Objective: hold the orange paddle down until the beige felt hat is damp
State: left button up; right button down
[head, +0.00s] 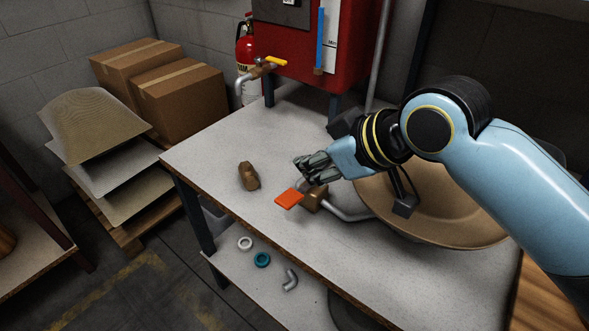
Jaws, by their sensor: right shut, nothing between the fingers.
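The orange paddle (289,198) sticks out to the left from a small brown valve block (314,197) on the grey worktable (225,149). A metal pipe runs from the block toward the hat. The beige felt hat (450,228) lies at the table's right side, wide brim showing, partly covered by my right arm. I cannot tell whether the felt is damp. My right gripper (299,172) is shut and empty, just above and behind the paddle and block; I cannot tell if it touches them. My left gripper is not in view.
A brown lump (249,176) stands on the table left of the paddle. A red tank (335,50) with a yellow-handled tap (262,68) is at the back. Rings (262,260) and a pipe elbow (290,280) lie on the lower shelf. The table's left end is mostly clear.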

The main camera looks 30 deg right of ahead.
jog(key=v, duration=0.4)
jog(key=shift+w+d, duration=0.1)
dwell(0.5)
